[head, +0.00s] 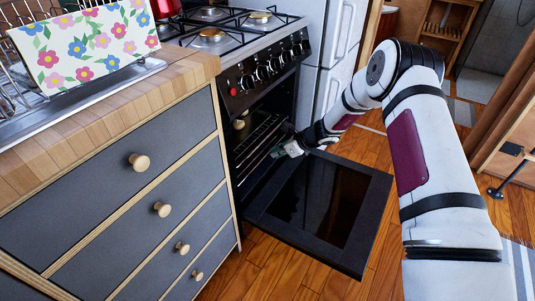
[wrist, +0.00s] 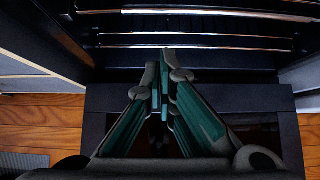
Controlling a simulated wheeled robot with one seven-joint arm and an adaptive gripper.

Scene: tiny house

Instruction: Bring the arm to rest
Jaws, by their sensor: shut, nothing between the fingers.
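My gripper (head: 287,149) is at the mouth of the black oven (head: 228,117), above the inner part of its lowered door (head: 327,206). In the wrist view the gripper (wrist: 165,62) points at the oven, its teal fingers together with nothing between them. Wire racks (wrist: 195,35) inside the oven lie just beyond the fingertips. My arm reaches from the right side of the head view, bent at the elbow, down to the oven.
Grey drawers (head: 110,215) with round wooden knobs stand left of the oven. A gas hob (head: 212,36) is above it, and a white fridge (head: 325,70) stands to its right. Wooden floor (head: 245,272) is open around the lowered door. A flowered panel (head: 85,45) stands by the sink.

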